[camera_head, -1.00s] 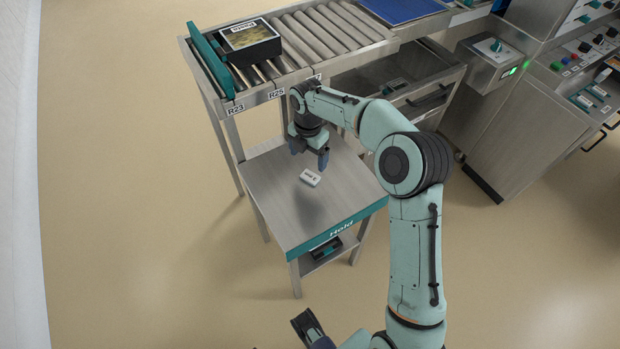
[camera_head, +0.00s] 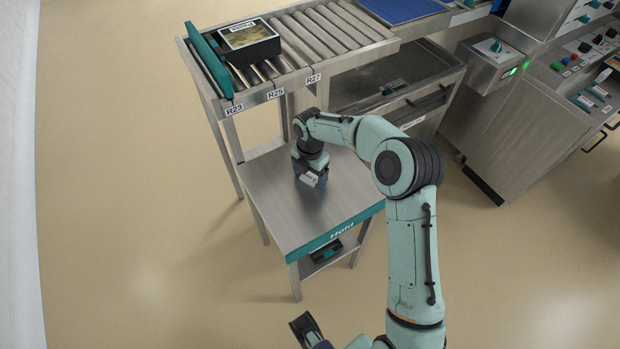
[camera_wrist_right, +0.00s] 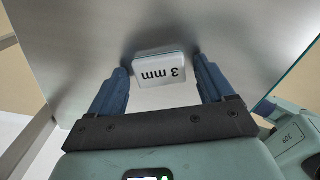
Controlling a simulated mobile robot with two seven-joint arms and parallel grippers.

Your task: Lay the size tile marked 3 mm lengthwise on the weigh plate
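The size tile, a small white block marked 3 mm, lies on the steel top of the table marked Hold (camera_head: 265,195). In the right wrist view the tile (camera_wrist_right: 160,68) sits between the blue fingertips, its print upside down. My right gripper (camera_head: 312,180) is low over the tabletop at the tile. In the right wrist view its fingers (camera_wrist_right: 161,75) are apart, with a narrow gap on each side of the tile. What seems to be my left gripper (camera_head: 305,328) is at the bottom edge, its opening unclear. I cannot make out a weigh plate in these views.
A roller conveyor (camera_head: 320,40) with a dark packed tray (camera_head: 248,40) stands behind the table. An open steel drawer (camera_head: 385,85) is to the right. A control box (camera_head: 490,62) with a green light is farther right. The front of the tabletop is clear.

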